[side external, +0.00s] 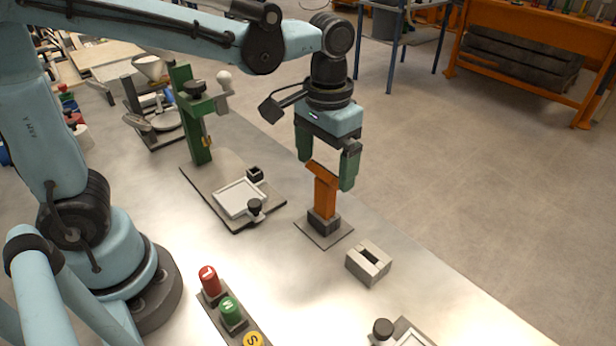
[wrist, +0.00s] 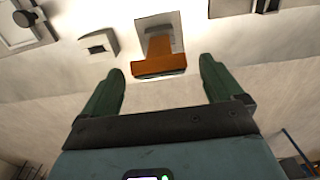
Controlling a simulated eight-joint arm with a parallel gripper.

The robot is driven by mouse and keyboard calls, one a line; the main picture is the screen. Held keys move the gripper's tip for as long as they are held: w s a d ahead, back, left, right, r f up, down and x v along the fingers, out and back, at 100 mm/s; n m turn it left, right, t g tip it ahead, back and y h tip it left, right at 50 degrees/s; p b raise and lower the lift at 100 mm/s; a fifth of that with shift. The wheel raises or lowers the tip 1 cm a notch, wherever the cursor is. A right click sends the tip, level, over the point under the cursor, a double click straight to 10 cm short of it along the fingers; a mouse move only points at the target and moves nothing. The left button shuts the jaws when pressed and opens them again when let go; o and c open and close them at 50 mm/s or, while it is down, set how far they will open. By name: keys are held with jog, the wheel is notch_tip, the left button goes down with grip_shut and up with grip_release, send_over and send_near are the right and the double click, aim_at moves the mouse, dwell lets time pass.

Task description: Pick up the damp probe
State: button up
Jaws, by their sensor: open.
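An orange T-shaped piece, which I take to be the damp probe (side external: 325,192), stands upright in a dark grey block (side external: 324,222) on a thin square plate. My gripper (side external: 326,173) points down above it, with its green fingers open on either side of the orange crosspiece. In the wrist view the orange piece (wrist: 160,62) shows between and slightly beyond the two fingertips (wrist: 161,68). Gaps show on both sides of it, and I see no contact. The piece's lower end is hidden in the block.
A grey slotted block (side external: 369,263) sits close by on the table, in front and to the right. A green stand (side external: 194,125) with a white tray (side external: 240,198) is to the left. Red, green and yellow lettered knobs (side external: 230,310) are in front. The table edge is close on the right.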

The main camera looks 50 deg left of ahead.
aim_at(326, 185)
jog(key=shift+w+f, duration=0.2)
jog(key=shift+f, duration=2.7)
jog(key=c, duration=1)
jog(key=shift+r, duration=0.15)
jog(key=shift+r, duration=0.8)
notch_tip(326, 185, up, 2)
jog(key=shift+r, duration=0.1)
jog(key=s+d+r, duration=0.7)
jog(key=s+d, duration=0.1)
jog(key=w+d+f, duration=0.1)
jog(key=w, duration=0.1)
jog(key=w+d+f, duration=0.1)
jog(key=w, duration=0.1)
jog(key=w+d+f, duration=0.1)
jog(key=w+d, duration=0.1)
jog(key=w, duration=0.1)
